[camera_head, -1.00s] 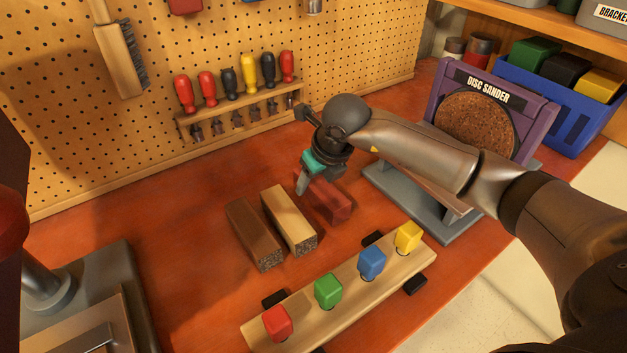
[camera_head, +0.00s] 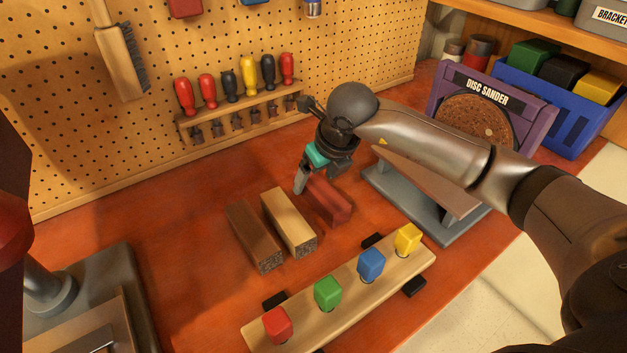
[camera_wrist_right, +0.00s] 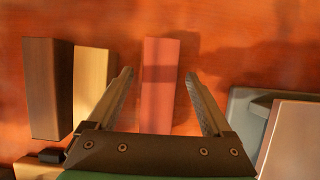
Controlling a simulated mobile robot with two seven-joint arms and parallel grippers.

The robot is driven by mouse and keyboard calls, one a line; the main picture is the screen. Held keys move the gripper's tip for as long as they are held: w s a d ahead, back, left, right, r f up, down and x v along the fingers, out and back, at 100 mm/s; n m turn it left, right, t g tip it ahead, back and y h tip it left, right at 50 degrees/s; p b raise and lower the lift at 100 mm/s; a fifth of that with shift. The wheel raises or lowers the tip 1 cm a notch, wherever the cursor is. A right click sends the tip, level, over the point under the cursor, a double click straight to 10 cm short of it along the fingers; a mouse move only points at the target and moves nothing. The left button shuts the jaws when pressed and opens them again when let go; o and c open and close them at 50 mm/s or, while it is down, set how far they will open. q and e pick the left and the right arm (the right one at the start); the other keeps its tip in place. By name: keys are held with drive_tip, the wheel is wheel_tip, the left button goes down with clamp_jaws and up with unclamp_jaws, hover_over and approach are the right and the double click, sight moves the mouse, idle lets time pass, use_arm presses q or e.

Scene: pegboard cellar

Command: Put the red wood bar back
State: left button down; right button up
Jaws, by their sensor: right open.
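The red wood bar (camera_head: 331,203) lies on the bench, to the right of a pale wood bar (camera_head: 289,221) and a brown wood bar (camera_head: 254,236). My right gripper (camera_head: 303,184) is above the red bar's far end. In the right wrist view the red bar (camera_wrist_right: 159,85) lies between the two open fingers of my right gripper (camera_wrist_right: 160,88), with space on both sides. The pale bar (camera_wrist_right: 92,83) and the brown bar (camera_wrist_right: 47,88) lie to the left there. My left gripper is not in the head view.
A wooden rail (camera_head: 347,293) with red, green, blue and yellow blocks is in front of the bars. A disc sander (camera_head: 487,117) stands to the right. A screwdriver rack (camera_head: 240,115) is on the pegboard behind. A grey machine (camera_head: 82,300) is at lower left.

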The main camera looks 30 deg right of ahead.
sight(327, 194)
drive_tip(key=v, duration=0.9)
drive_tip(key=shift+r+p, duration=0.15)
drive_tip(key=shift+p, duration=0.25)
idle(0.6)
